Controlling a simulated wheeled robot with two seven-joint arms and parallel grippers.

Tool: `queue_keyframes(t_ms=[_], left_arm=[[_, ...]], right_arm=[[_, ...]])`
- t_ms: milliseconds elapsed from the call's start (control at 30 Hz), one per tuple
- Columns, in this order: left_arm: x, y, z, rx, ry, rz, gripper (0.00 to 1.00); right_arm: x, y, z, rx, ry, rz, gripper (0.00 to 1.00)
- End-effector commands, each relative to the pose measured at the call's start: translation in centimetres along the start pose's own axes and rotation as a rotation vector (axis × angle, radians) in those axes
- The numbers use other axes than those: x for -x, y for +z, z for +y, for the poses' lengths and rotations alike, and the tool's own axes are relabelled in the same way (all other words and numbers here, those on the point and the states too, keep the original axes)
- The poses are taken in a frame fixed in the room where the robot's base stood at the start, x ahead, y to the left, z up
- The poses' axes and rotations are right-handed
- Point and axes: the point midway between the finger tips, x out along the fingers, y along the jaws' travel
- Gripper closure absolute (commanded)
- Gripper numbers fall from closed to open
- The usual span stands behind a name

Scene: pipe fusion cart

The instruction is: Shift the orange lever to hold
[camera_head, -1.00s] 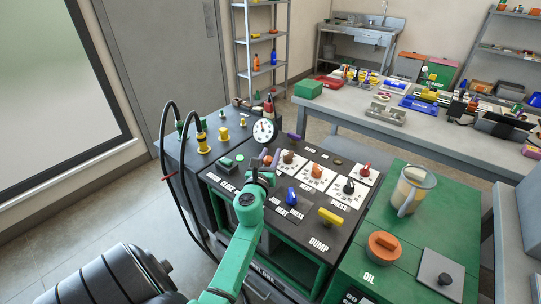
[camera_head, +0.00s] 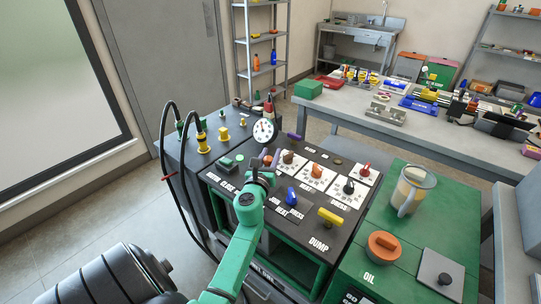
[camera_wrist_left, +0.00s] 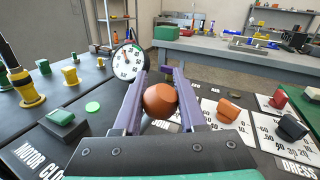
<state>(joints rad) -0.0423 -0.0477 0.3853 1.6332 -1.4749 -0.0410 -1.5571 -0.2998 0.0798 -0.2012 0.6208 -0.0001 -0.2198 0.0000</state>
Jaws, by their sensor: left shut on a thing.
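The orange lever shows as a round orange-brown ball knob (camera_wrist_left: 160,100) in the left wrist view. In the head view only part of the knob (camera_head: 267,160) shows beside my fingers. My left gripper (camera_wrist_left: 160,76) has its two purple fingers on either side of the knob and is shut on it. In the head view the green arm reaches over the black panel to this gripper (camera_head: 271,160). The lever's shaft, its base and any hold marking are hidden by the gripper. My right gripper is not in view.
A white gauge (camera_head: 265,131) stands just behind the lever. White dial plates with a dark red-brown knob (camera_head: 288,156) and other knobs lie to the right. A blue lever (camera_head: 292,196) and a yellow lever (camera_head: 330,217) are nearer. Yellow fittings and black hoses are at left.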

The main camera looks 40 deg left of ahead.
Motion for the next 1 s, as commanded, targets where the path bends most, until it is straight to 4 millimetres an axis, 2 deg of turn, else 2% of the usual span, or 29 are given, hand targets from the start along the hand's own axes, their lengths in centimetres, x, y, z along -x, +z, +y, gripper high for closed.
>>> queue_keyframes(t_ms=[167,233,367,500,600,733,1000], left_arm=[[0.0,-0.1,0.0,0.001,-0.001,0.002,1.00],[-0.1,0.3,0.0,0.013,-0.001,0.008,1.00],[-0.3,1.5,0.4,0.093,0.004,0.044,1.00],[-1.0,2.2,2.0,0.232,0.013,0.106,1.00],[-1.5,2.0,3.2,0.327,0.019,0.146,1.00],[-1.8,1.5,4.0,0.396,0.024,0.172,1.00],[-1.8,1.1,4.1,0.404,0.024,0.173,1.00]], right_arm=[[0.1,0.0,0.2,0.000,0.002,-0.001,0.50],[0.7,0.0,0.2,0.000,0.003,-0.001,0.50],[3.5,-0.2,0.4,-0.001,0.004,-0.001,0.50],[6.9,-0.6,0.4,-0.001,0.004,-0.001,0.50],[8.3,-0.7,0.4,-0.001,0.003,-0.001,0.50],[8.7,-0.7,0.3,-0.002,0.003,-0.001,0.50],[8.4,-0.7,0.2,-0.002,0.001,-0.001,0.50]])
